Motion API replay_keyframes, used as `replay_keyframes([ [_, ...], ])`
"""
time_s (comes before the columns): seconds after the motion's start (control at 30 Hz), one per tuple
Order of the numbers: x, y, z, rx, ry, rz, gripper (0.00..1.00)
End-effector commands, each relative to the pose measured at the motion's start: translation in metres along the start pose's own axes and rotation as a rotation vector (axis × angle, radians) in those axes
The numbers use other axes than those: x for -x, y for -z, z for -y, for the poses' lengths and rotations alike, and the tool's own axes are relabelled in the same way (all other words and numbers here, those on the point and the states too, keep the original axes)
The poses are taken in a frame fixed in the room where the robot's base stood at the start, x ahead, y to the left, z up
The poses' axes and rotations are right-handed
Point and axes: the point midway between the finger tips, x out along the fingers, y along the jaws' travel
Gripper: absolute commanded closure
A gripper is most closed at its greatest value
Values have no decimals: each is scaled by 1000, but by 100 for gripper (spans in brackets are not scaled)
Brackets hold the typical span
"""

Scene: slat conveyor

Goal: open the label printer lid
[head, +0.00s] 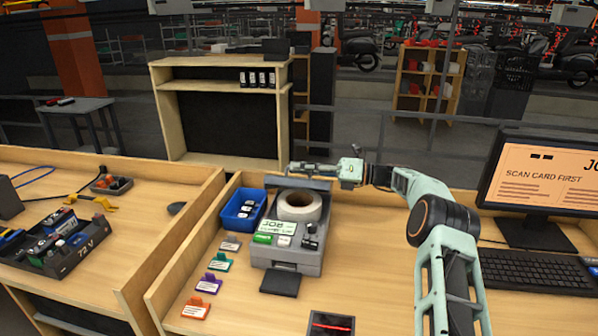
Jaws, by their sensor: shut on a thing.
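The grey label printer (262,252) stands on the wooden bench, with a white label roll (298,206) showing inside its open top. Its grey lid (290,183) is raised at the back, above and behind the roll. My gripper (300,168) reaches in from the right and is shut on the lid at its upper edge. The fingertips are small here, so the exact contact is hard to see.
A blue bin (243,208) stands close to the printer's left. Several coloured tags (209,283) lie in front of it. A black pad (280,284) lies before the printer, and a monitor (540,180) and keyboard (535,272) stand right.

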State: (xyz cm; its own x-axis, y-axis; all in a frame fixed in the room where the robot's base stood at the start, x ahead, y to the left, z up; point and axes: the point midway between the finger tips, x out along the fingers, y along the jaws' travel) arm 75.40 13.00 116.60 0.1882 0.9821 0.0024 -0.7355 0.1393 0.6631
Motion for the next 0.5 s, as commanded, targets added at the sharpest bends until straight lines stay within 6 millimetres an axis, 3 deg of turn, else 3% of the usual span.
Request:
replay_keyframes([
  [0.5,1,-21,8,-120,4,1,100],
])
